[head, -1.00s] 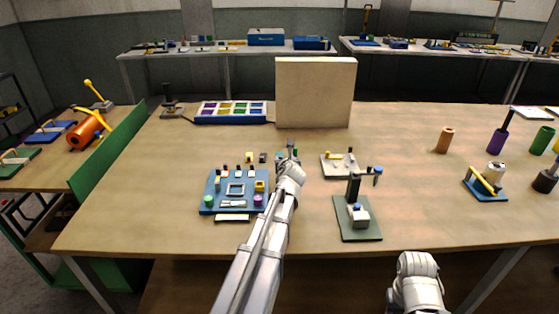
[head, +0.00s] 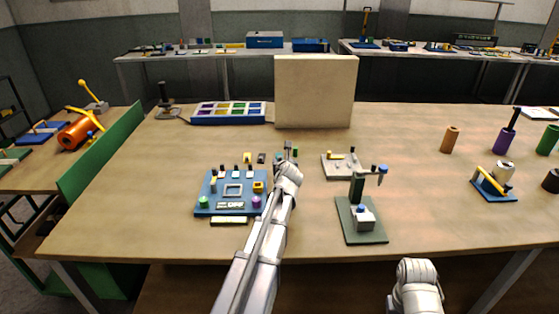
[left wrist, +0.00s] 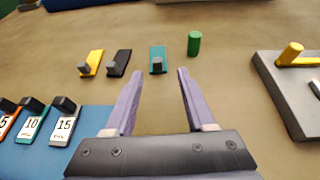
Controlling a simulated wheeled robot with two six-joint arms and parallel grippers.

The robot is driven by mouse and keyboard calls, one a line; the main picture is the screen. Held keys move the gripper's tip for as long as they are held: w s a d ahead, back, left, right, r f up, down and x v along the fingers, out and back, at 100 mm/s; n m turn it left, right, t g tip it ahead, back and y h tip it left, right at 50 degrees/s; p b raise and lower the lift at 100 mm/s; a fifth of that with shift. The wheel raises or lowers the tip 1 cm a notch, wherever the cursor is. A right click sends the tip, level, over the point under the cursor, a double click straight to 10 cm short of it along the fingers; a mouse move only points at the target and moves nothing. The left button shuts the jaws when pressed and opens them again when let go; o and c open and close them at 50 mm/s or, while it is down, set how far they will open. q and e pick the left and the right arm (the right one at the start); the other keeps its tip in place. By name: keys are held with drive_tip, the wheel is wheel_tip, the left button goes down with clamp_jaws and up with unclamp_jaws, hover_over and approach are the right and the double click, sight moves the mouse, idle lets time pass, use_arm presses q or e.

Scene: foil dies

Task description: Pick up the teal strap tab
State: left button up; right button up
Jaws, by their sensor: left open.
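The teal strap tab (left wrist: 158,59) lies flat on the wooden table in the left wrist view. It is a short flat teal strip with a dark block at its near end. In the head view it shows as a small spot (head: 279,158) partly crowded by my gripper. My left gripper (left wrist: 160,73) is open and empty, with its two lilac fingers pointing toward the tab. The tab appears between and just beyond the fingertips; I cannot tell the height gap. In the head view the left gripper (head: 288,149) is small and dark. My right gripper is out of view.
A yellow tab (left wrist: 91,62) and a black tab (left wrist: 118,62) lie left of the teal one. A green cylinder (left wrist: 194,43) stands close to its right. A blue board (head: 215,205) is nearer, and a grey plate (left wrist: 290,90) lies right. A beige panel (head: 315,92) stands behind.

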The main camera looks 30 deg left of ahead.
sight(280, 158)
use_arm(q)
drive_tip(key=b+x, duration=0.2)
drive_tip(key=x, duration=0.3)
drive_tip(key=shift+a, duration=0.25)
drive_tip(key=shift+s+r, duration=0.1)
clamp_jaws()
